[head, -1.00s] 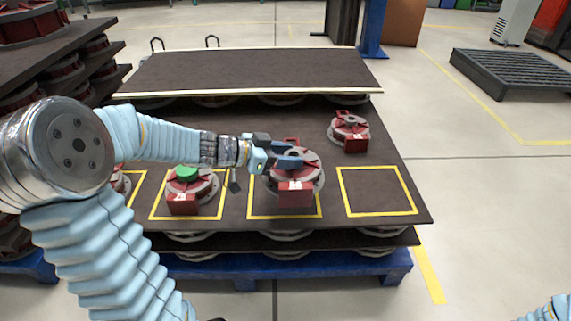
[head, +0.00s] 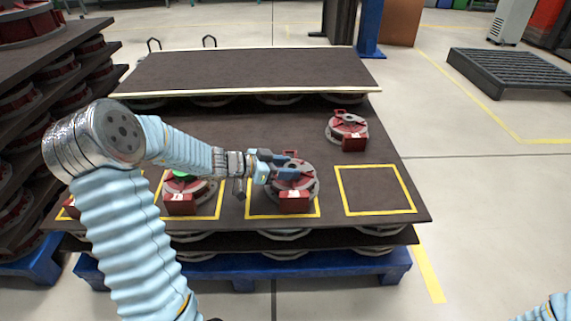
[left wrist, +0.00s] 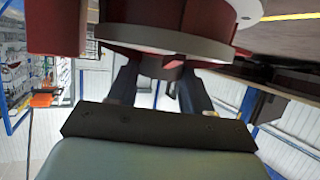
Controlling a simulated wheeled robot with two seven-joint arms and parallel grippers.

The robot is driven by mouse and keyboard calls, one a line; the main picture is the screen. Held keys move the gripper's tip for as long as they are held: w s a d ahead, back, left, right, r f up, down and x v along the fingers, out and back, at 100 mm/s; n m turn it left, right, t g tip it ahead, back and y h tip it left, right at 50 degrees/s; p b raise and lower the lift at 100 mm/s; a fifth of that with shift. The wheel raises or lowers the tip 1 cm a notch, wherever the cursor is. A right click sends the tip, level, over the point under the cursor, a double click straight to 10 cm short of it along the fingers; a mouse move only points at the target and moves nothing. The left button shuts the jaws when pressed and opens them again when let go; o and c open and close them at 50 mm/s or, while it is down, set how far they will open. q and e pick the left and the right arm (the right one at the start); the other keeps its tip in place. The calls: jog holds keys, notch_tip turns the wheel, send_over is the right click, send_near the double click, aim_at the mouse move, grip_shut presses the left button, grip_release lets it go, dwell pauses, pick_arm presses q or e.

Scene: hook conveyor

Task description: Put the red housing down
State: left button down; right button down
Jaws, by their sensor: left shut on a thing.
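The red housing (head: 294,201) with its grey round flange is over the third yellow-outlined square on the dark board (head: 385,140). My left gripper (head: 290,165) reaches in from the left and is shut on the housing's upper part. My right gripper is out of view.
Another housing with a green top (head: 185,193) stands in the square to the left, partly behind my arm. One more housing (head: 347,130) stands at the back right. The rightmost yellow square (head: 375,190) is empty. A raised dark panel (head: 250,70) lies behind.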

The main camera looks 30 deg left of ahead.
pick_arm(q)
jog(key=shift+r, duration=0.15)
jog(key=shift+c, duration=2.4)
grip_release()
jog(key=v, duration=1.2)
jog(key=shift+p, duration=0.3)
jog(key=shift+s, duration=0.1)
